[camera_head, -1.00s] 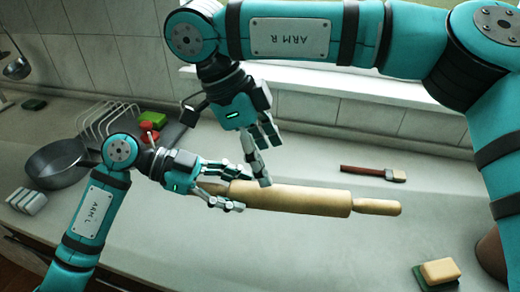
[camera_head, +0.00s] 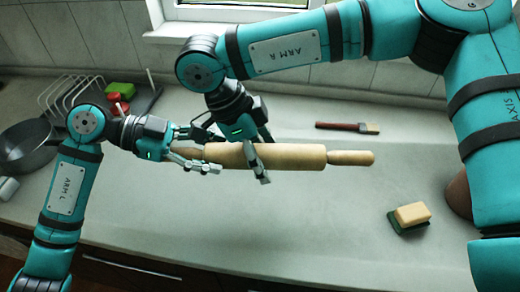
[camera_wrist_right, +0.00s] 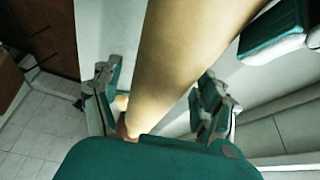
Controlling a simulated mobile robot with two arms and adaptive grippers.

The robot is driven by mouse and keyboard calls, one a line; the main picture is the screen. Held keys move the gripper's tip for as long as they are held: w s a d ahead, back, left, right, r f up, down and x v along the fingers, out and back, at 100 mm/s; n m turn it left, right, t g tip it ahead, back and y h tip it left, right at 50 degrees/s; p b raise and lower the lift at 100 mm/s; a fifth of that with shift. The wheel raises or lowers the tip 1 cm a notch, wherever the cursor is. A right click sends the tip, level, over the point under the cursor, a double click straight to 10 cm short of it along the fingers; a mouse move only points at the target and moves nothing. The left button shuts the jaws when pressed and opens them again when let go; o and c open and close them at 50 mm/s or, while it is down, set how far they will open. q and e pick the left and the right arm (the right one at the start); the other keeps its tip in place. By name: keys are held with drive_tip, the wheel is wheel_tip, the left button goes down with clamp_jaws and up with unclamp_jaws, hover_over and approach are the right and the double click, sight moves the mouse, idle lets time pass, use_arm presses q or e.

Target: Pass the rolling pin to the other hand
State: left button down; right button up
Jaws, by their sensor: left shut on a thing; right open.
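The pale wooden rolling pin (camera_head: 300,157) lies level across the middle of the head view, held over the counter. My left gripper (camera_head: 194,151) is shut on its left handle. My right gripper (camera_head: 262,157) is open around the left part of the pin's body, with a finger in front of it and the rest behind. In the right wrist view the pin (camera_wrist_right: 190,50) runs between the two spread fingers. Whether those fingers touch the pin is not clear. The left handle is partly hidden by my left fingers.
A brush with a dark red handle (camera_head: 343,126) lies behind the pin. A yellow and green sponge (camera_head: 411,214) lies at the right. A dark pan (camera_head: 27,148) and a wire rack (camera_head: 66,98) stand at the left. The front middle of the counter (camera_head: 270,225) is clear.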

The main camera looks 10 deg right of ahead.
use_arm(q)
drive_tip(key=shift+r, duration=0.1)
use_arm(e)
clamp_jaws()
use_arm(q)
drive_tip(key=c, duration=0.5)
unclamp_jaws()
